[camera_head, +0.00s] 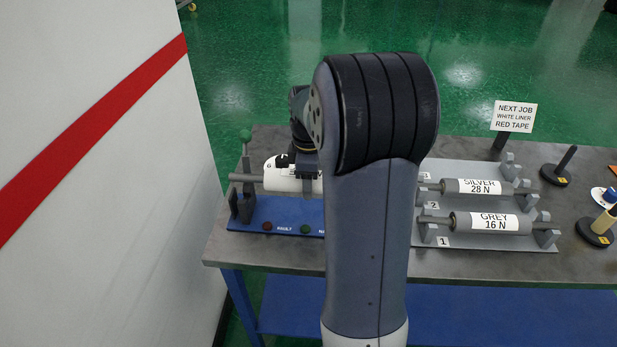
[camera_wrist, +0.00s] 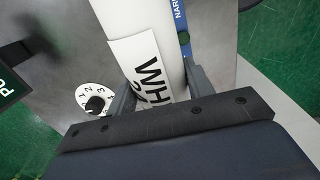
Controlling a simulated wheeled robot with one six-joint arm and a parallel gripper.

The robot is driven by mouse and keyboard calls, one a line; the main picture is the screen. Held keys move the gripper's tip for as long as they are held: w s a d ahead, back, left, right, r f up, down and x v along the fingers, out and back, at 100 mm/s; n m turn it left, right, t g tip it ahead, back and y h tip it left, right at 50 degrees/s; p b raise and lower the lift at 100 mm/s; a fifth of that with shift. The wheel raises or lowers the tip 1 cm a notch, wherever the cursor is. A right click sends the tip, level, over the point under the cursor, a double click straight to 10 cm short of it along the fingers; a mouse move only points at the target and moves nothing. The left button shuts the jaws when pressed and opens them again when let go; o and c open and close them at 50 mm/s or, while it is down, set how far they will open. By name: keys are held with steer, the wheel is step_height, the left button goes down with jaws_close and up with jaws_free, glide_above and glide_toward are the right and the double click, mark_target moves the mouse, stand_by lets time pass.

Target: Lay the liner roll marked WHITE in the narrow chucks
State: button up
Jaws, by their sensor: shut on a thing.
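The white liner roll (camera_head: 283,180) lies level across the left end of the table, with its left shaft end at the left chuck post (camera_head: 242,190) on the blue base (camera_head: 262,222). I cannot tell whether the shaft is seated. The roll's right end and the other chuck are hidden behind my arm. In the wrist view the roll (camera_wrist: 140,20) carries a label (camera_wrist: 150,72) reading "WH". My gripper (camera_wrist: 158,90) is shut on the roll, one finger on each side. In the head view my gripper (camera_head: 305,165) reaches the roll from above, partly hidden by my arm.
A grey rack (camera_head: 470,172) holds the SILVER roll (camera_head: 475,187) and the GREY roll (camera_head: 488,223). A job sign (camera_head: 514,117) reads white liner, red tape. Tape posts (camera_head: 562,165) stand at right. A numbered dial (camera_wrist: 95,100) sits beside the roll. A white wall (camera_head: 90,170) stands left.

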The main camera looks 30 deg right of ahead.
steer(key=shift+f+b, duration=1.8)
steer(key=shift+f, duration=1.35)
steer(key=o, duration=1.5)
steer(key=shift+f, duration=0.1)
step_height(320, 180, up, 11)
steer(key=shift+f, duration=0.15)
